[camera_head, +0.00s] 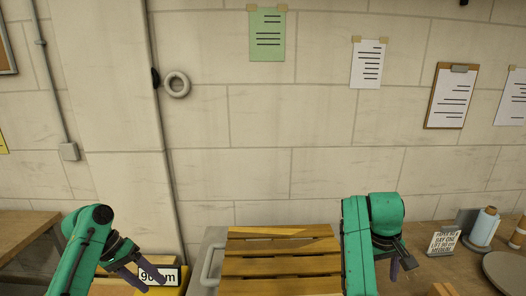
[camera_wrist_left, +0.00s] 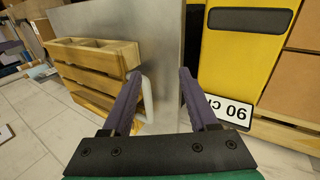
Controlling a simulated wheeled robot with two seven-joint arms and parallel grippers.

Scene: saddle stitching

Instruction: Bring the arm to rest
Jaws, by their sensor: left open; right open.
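My left gripper (camera_head: 138,272) is at the lower left of the head view, in front of a white sign reading 90 cm (camera_head: 160,275). In the left wrist view the two purple fingers of my left gripper (camera_wrist_left: 158,85) are spread apart with nothing between them. My right gripper (camera_head: 402,264) is at the lower right of the head view, right of the slatted wooden crate (camera_head: 280,266). It points downward and its fingers are partly hidden by the arm; no held object shows.
A yellow case (camera_wrist_left: 240,60) stands right of the left fingers in the wrist view, beside a grey panel (camera_wrist_left: 150,35). Thread spools (camera_head: 484,228) and a small sign (camera_head: 443,241) stand at the right. A wooden table (camera_head: 25,228) is at the left. The wall behind holds papers.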

